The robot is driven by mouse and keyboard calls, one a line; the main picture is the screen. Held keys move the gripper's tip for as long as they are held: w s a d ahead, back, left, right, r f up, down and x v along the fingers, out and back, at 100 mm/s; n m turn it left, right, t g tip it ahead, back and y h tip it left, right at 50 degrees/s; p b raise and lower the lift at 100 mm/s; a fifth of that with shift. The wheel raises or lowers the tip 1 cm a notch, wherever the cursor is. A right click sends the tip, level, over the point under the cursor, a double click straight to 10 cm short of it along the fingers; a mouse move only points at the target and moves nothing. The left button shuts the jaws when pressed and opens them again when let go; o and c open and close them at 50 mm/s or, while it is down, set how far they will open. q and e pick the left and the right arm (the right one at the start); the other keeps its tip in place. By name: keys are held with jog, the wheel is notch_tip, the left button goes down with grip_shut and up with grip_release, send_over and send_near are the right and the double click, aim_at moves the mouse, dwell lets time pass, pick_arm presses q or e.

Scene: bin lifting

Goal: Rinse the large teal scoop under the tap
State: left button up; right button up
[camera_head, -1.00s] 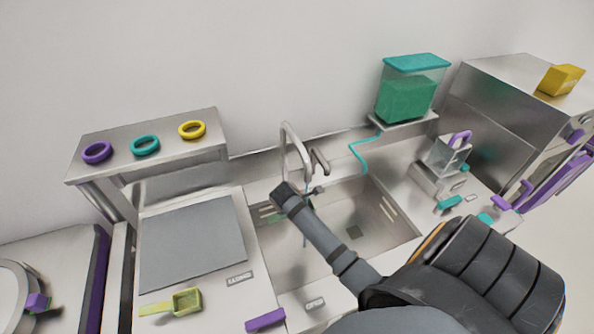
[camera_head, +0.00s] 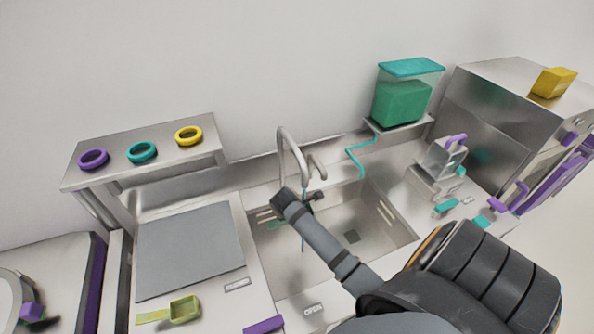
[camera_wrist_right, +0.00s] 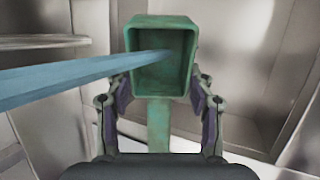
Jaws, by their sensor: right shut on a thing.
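The large teal scoop (camera_wrist_right: 160,62) is in my right gripper (camera_wrist_right: 158,108), which is shut on its handle. Its open bowl faces the wrist camera. A blue water stream (camera_wrist_right: 80,78) reaches into the bowl in that view. In the head view the tap (camera_head: 283,150) arches over the sink, and a thin blue stream (camera_head: 303,240) falls from it. My right wrist (camera_head: 285,200) is over the sink (camera_head: 375,237) and hides most of the gripper and scoop there. My left gripper is not in view.
A grey board (camera_head: 190,250) and a yellow-green scoop (camera_head: 184,309) lie left of the sink. A shelf (camera_head: 110,175) with three rings stands behind. A teal-lidded container (camera_head: 402,100) stands back right, near a steel cabinet (camera_head: 500,110).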

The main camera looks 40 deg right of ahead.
jog(key=shift+w+a, duration=0.2)
jog(key=shift+w, duration=0.15)
jog(key=shift+s+d, duration=0.1)
jog(key=shift+s+d, duration=0.25)
jog(key=shift+s, duration=0.2)
jog(key=s+a, duration=0.4)
jog(key=a, duration=0.2)
jog(key=shift+s+a, duration=0.3)
jog(key=shift+a, duration=0.05)
dwell(0.3)
jog(key=shift+d, duration=0.1)
dwell(1.2)
